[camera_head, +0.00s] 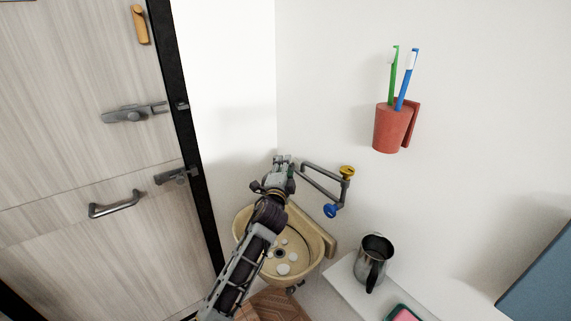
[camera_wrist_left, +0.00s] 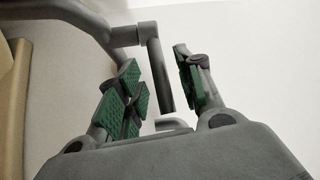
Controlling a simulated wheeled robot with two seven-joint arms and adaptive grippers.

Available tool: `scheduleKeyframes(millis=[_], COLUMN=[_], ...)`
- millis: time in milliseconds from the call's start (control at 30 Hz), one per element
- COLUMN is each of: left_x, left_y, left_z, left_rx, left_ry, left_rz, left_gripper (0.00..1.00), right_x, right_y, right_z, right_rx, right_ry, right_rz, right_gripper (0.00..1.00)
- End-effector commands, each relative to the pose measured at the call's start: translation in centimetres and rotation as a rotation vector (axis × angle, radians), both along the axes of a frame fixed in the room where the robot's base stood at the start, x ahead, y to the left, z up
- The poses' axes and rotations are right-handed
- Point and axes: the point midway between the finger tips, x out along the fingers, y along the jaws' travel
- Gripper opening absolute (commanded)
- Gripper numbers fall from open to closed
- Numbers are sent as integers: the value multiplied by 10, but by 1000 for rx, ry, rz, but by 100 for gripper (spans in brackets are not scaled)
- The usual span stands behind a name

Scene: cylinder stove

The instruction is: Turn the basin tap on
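The basin tap (camera_head: 322,186) is a grey pipe frame on the wall above the beige basin (camera_head: 318,232). It has a yellow knob (camera_head: 347,172) at the top and a blue knob (camera_head: 331,211) below. My left gripper (camera_head: 284,163) is above the basin at the tap's left end. In the left wrist view, its green-padded fingers (camera_wrist_left: 157,82) are apart, with a grey pipe end of the tap (camera_wrist_left: 158,72) between them. A gap shows on the pipe's right side; contact on the left is unclear. The knobs are out of the wrist view. My right gripper is not seen.
A metal jug (camera_head: 373,262) stands on a white counter (camera_head: 346,283) right of the basin. A red cup (camera_head: 388,130) with two toothbrushes hangs on the wall above. A wooden door (camera_head: 85,165) with handles is at left. Several pale round spots show in the basin.

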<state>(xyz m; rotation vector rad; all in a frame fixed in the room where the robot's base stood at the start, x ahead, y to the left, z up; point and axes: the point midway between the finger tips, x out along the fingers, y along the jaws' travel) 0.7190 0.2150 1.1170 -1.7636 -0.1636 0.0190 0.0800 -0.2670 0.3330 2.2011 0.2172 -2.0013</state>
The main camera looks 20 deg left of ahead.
Motion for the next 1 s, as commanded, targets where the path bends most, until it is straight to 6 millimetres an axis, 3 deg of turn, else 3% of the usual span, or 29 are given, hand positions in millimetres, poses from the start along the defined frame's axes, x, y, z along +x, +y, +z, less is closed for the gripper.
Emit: scheduleKeyframes(millis=[300, 667, 933, 1000], left_x=[18, 20, 20, 20], left_y=[3, 3, 3, 3], left_z=[2, 2, 1, 1], left_rx=[-1, 0, 0, 0], left_ry=[0, 0, 0, 1], left_rz=[1, 1, 1, 1], left_gripper=[36, 36, 2, 0], right_x=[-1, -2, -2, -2], right_y=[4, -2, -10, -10], right_z=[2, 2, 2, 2], right_rx=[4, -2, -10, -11], right_ry=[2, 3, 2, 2], right_rz=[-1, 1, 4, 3], right_gripper=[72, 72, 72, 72])
